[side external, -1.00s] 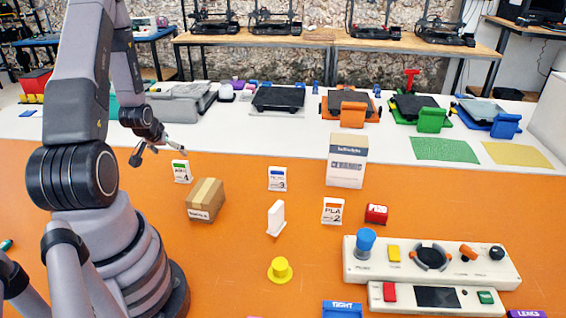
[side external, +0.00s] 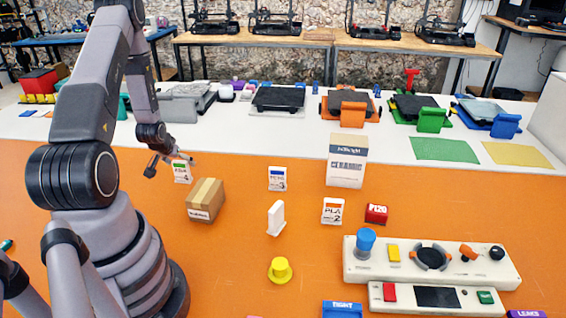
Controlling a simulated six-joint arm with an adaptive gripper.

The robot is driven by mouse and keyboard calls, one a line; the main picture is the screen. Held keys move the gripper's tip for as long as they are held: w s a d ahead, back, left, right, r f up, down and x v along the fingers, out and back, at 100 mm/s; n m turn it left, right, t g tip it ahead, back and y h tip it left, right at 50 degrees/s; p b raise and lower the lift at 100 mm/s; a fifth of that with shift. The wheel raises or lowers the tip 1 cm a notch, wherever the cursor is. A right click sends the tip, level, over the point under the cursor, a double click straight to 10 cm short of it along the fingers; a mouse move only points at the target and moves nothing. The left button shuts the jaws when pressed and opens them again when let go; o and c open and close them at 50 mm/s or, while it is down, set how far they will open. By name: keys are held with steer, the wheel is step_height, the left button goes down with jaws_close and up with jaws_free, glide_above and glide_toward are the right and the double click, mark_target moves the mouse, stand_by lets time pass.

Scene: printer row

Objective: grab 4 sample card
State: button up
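A small white card with a green top band (side external: 182,174) stands upright at the back left of the orange mat; its print is too small to read surely, though its lower figure looks like a 4. My gripper (side external: 170,164) is at this card, its fingers spread to the left and above it. The fingers look apart, with nothing held between them. I cannot tell whether they touch the card. Other upright cards are a blue-topped one (side external: 277,179), an orange-topped PLA 2 card (side external: 333,211) and a blank white one (side external: 276,218).
A cardboard box (side external: 206,200) stands just right of and in front of the green card. A yellow knob-like piece (side external: 280,271) and a control panel (side external: 430,262) are in front.

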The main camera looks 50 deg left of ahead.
steer(key=c, duration=0.7)
